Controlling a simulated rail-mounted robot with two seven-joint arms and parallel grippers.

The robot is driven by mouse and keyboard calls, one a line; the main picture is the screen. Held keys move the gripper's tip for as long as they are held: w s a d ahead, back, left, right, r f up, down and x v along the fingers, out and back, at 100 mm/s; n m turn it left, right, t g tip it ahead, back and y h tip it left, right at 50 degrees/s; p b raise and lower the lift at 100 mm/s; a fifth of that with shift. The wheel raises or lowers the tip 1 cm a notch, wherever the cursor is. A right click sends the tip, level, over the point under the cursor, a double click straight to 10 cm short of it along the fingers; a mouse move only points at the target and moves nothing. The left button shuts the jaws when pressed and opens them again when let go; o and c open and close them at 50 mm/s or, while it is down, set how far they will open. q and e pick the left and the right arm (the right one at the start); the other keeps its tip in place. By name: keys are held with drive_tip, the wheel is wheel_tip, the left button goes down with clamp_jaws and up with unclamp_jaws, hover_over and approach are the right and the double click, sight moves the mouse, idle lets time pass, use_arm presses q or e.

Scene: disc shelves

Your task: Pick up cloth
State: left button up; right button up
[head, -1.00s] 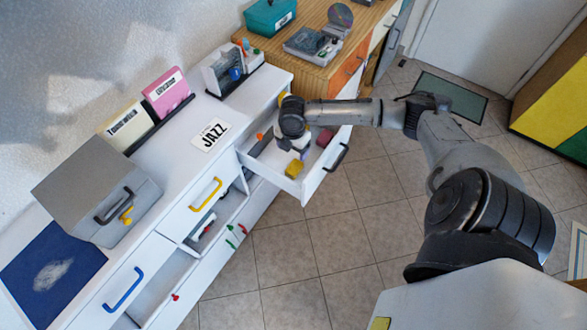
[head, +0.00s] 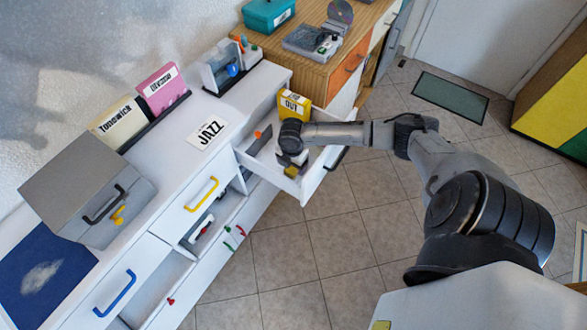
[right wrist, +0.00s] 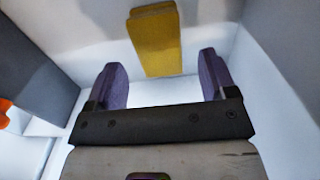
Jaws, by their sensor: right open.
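A yellow block-like item (head: 291,171), which may be the folded cloth, lies in the open white drawer. It also shows in the right wrist view (right wrist: 155,42), just beyond my fingertips and between their lines. My right gripper (head: 297,160) is inside the drawer, pointing down, close to the yellow item. In the right wrist view the two purple fingers (right wrist: 160,76) are spread with nothing between them. My arm covers part of the drawer. My left gripper is not in view.
The white drawer walls (head: 313,184) surround my gripper. An orange item (head: 263,134) lies at the drawer's left. A yellow "OUT" box (head: 293,103) stands behind the arm. A grey box (head: 88,190) and blue mat (head: 50,270) with a pale smudge are left.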

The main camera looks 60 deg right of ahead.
sight(292, 168)
wheel_tip(292, 168, down, 3)
drive_tip(key=shift+a+f+b, duration=0.1)
drive_tip(key=shift+b, duration=0.25)
drive_tip(key=shift+c, duration=0.4)
drive_tip(key=c, duration=0.9)
